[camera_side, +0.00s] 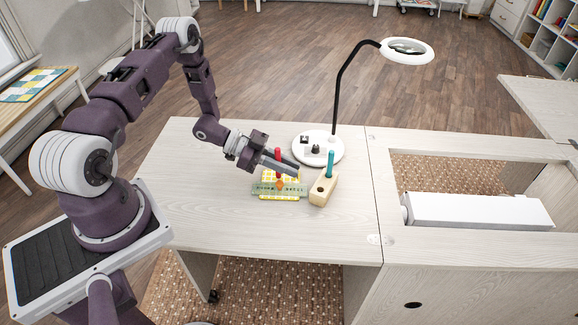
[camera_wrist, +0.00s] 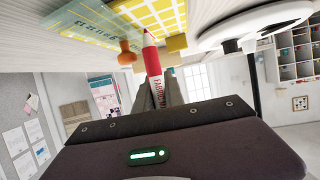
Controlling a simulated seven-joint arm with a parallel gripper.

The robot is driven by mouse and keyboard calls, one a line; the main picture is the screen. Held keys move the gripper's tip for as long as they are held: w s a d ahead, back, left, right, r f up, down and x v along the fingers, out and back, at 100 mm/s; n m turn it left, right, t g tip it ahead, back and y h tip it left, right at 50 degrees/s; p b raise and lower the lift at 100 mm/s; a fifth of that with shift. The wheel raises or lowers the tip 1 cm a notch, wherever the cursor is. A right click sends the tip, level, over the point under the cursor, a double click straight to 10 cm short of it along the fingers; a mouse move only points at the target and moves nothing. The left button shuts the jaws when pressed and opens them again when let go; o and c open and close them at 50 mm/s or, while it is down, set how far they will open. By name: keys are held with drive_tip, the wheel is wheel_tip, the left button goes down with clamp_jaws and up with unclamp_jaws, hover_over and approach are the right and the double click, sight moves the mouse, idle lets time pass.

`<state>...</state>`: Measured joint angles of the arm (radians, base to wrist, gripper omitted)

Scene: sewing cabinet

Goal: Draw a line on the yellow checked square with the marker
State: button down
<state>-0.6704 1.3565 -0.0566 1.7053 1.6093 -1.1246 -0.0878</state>
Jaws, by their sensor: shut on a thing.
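The yellow checked square (camera_side: 293,178) lies flat on the light wooden table. It also shows at the top of the wrist view (camera_wrist: 160,14). A clear greenish ruler (camera_side: 298,190) lies across its nearer part, with an orange knob (camera_wrist: 127,53) standing on it. My gripper (camera_side: 284,164) is above the square, shut on the red and white marker (camera_wrist: 155,75). The marker's red top (camera_side: 278,153) sticks up above the fingers in the side view. Its red end points at the square, close to the knob. I cannot tell whether the tip touches the cloth.
A pale wooden block (camera_side: 323,190) with a teal pen (camera_side: 330,163) stands just right of the square. Behind is the white lamp base (camera_side: 334,155) with small dark items on it. The table's left and front (camera_side: 225,225) are clear.

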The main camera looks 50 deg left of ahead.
drive_tip(key=shift+s+a, duration=1.05)
idle(1.0)
idle(0.4)
drive_tip(key=shift+r, duration=0.25)
drive_tip(key=shift+f, duration=0.3)
idle(0.8)
drive_tip(key=shift+w+d, duration=1.9)
drive_tip(key=shift+w, duration=0.05)
idle(2.3)
